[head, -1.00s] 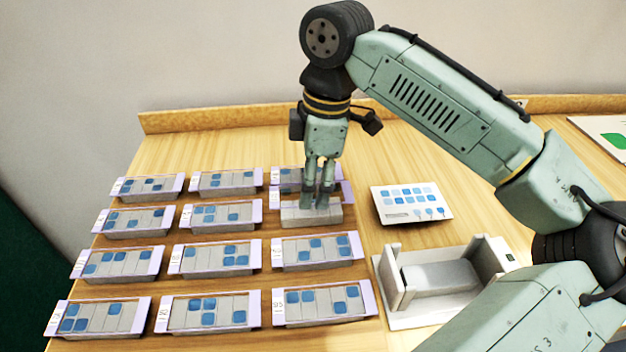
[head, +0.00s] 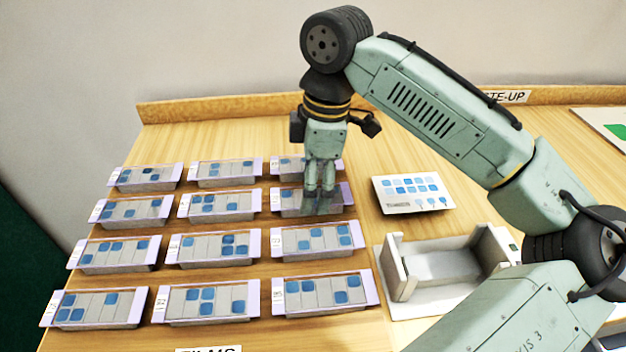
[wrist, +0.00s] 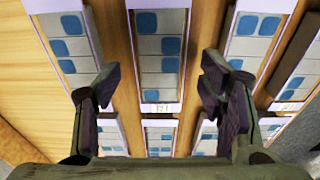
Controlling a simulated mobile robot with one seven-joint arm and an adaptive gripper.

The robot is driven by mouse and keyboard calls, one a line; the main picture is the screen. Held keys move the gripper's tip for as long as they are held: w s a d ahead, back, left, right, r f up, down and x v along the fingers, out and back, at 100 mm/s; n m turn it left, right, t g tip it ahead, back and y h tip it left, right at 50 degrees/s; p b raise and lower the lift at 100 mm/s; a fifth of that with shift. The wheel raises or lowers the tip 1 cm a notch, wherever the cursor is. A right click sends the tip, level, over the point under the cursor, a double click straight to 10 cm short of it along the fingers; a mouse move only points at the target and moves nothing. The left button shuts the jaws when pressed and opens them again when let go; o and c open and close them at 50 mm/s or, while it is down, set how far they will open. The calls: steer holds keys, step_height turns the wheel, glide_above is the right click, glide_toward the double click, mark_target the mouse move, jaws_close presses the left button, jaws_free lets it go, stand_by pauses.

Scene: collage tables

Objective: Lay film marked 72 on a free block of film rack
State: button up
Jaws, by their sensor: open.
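My gripper (head: 319,190) is open, low over the right column of the film rack, in the second row from the back. A film with a lilac border and blue squares (head: 340,197) lies there on its block under the fingers. In the wrist view this film (wrist: 150,62) shows between the spread fingertips (wrist: 160,80), apart from both. Its mark is too small to read, so I cannot confirm 72. The rack is several blocks in rows and columns, and the ones I can see all bear films. My fingers hide part of the film, and the block under it is mostly hidden.
A neighbouring film (head: 320,240) lies just in front, and another (head: 287,170) just behind. A card with blue dots (head: 412,193) lies to the right. An empty pale cradle (head: 440,262) stands in front of the card. Bare wood lies behind the rows.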

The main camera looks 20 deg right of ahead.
step_height(320, 180, up, 12)
steer(key=d, duration=0.1)
steer(key=shift+s+d, duration=0.2)
stand_by(0.4)
stand_by(0.4)
